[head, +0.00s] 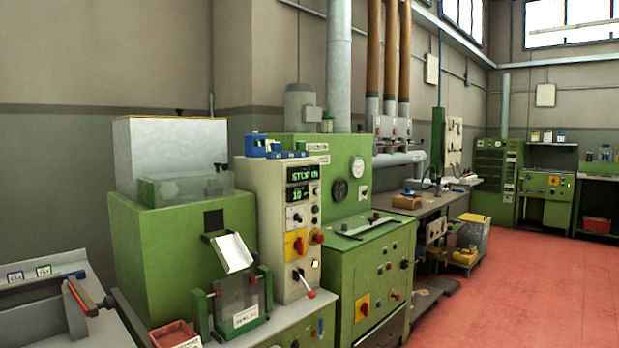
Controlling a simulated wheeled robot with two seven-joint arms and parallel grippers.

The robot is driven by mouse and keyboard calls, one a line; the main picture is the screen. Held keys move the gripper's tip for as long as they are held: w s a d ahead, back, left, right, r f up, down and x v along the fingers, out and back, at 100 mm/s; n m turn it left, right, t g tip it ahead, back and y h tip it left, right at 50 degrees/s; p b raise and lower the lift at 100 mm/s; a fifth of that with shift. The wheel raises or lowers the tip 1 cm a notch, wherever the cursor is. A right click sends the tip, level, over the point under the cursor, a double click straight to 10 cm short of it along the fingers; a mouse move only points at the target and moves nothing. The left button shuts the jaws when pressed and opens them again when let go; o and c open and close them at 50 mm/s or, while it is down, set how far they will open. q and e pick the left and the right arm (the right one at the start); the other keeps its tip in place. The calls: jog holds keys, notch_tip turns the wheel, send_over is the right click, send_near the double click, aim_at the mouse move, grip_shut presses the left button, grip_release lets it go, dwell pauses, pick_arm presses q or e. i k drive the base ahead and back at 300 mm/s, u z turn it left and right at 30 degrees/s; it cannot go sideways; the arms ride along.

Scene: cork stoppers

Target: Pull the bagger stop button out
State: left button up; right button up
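The bagger is a green machine (165,240) at left centre, with a pale hopper on top and a white chute (234,252) in front. A cream control panel (284,215) stands at its right side. The panel's display (298,173) reads "STOP IN", with "10" below. A red round button (318,238) sits at the panel's right edge; it looks like the stop button, and whether it is pushed in cannot be told at this size. A red switch on a yellow plate (295,243) is left of it. Neither of my grippers is in view.
A red tray (175,334) stands at the front. A green cabinet (376,270) with its own knobs stands to the right. The red floor (520,290) at right is clear.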

aim_at(319, 239)
jog(key=z, duration=0.45)
jog(key=i, duration=2.3)
jog(key=u, duration=0.75)
